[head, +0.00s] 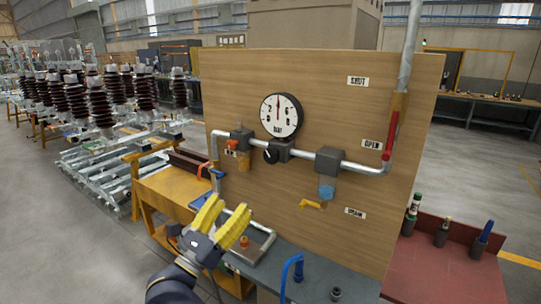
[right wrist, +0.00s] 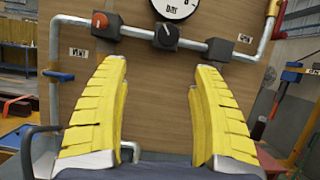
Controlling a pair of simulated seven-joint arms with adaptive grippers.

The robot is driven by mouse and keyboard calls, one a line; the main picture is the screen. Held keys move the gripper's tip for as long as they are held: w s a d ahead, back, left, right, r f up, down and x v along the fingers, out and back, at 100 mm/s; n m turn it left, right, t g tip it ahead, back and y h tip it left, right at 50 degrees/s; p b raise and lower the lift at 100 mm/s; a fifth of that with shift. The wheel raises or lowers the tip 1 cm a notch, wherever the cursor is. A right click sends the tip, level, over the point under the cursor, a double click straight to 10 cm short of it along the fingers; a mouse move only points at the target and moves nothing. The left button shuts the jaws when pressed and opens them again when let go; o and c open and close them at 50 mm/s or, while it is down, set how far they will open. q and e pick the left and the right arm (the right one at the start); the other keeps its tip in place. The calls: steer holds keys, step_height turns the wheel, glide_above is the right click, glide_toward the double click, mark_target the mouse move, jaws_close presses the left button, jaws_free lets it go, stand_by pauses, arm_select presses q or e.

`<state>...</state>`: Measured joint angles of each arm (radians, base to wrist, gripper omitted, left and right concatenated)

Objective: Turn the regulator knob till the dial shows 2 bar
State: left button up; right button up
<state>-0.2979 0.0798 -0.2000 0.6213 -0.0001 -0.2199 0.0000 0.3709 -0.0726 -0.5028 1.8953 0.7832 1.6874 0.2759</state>
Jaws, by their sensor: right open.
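The round white dial (head: 281,115), marked in bar, is on the wooden panel; its needle points nearly straight up, between the 2 and the 6. The black regulator knob (head: 270,156) sits below it on a grey block in the pipe. In the right wrist view the knob (right wrist: 166,36) is ahead, above the gap between the fingertips, and the dial (right wrist: 175,8) is cut off at the top. My right gripper (head: 227,208), with yellow fingers, is open and empty, below and left of the knob, apart from it. My left gripper is not in view.
A red lever (head: 391,131) is further right.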

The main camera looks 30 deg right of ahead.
mark_target(270, 156)
steer(key=shift+m, duration=0.7)
steer(key=x, duration=0.6)
steer(key=s+x, duration=0.1)
steer(key=x, duration=0.5)
steer(key=r+x, duration=0.1)
steer(key=x, duration=0.5)
steer(key=shift+s+d, duration=0.3)
steer(key=shift+s, duration=0.1)
steer(key=shift+g, duration=0.3)
steer(key=shift+c, duration=0.4)
steer(key=c, duration=1.2)
steer(key=shift+n, duration=0.3)
